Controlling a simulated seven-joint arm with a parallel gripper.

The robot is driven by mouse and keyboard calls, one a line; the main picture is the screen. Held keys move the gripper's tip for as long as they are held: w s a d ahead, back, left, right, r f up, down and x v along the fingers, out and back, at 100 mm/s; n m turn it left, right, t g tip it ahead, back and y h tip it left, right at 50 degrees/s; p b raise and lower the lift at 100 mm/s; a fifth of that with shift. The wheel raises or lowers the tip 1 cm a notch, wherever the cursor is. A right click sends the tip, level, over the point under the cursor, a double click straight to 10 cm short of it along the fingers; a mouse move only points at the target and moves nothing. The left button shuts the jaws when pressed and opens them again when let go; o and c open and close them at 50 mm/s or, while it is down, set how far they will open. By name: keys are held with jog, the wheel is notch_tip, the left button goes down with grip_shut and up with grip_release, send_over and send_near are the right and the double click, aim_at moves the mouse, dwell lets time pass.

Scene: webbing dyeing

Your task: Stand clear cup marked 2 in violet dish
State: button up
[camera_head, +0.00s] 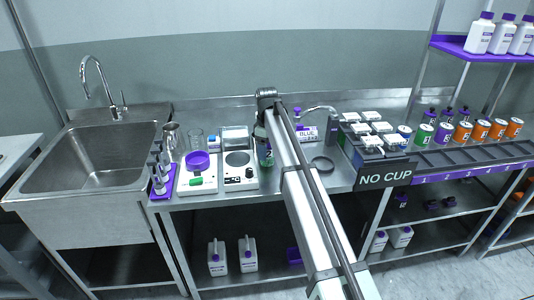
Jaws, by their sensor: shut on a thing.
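The violet dish (197,160) sits on the left white scale-like device. A clear cup (196,139) stands behind it, and a taller clear vessel (172,137) stands to its left. No mark 2 can be read on either. My gripper (262,136) is mostly hidden behind my arm, right of the dish. A greenish see-through vessel (265,156) shows partly beside my arm, just below the gripper, which appears shut on it. My arm hides much of it, and I cannot tell whether it touches the counter.
The right white device (238,171) with a dark round plate lies between dish and gripper. A violet rack (160,182) stands at the left counter edge beside the sink (103,155). A sign reading BLUE (307,133) and a dark ring (322,163) are right of my arm.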

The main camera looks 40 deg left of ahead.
jog(key=r, duration=0.8)
jog(key=shift+s+a+r, duration=0.3)
jog(key=shift+a, duration=0.05)
jog(key=s+a+r+n, duration=0.2)
jog(key=s+a+r, duration=0.1)
jog(key=s+a, duration=1.1)
jog(key=m, duration=0.2)
send_over(198, 161)
jog(key=shift+s+d+f, duration=0.1)
jog(key=shift+f, duration=1.2)
jog(key=shift+s+d+f, duration=0.15)
jog(key=shift+f, duration=1.2)
jog(key=shift+s+d+f, duration=0.1)
jog(key=shift+f, duration=1.2)
jog(key=shift+f, duration=0.1)
jog(key=o, duration=1.2)
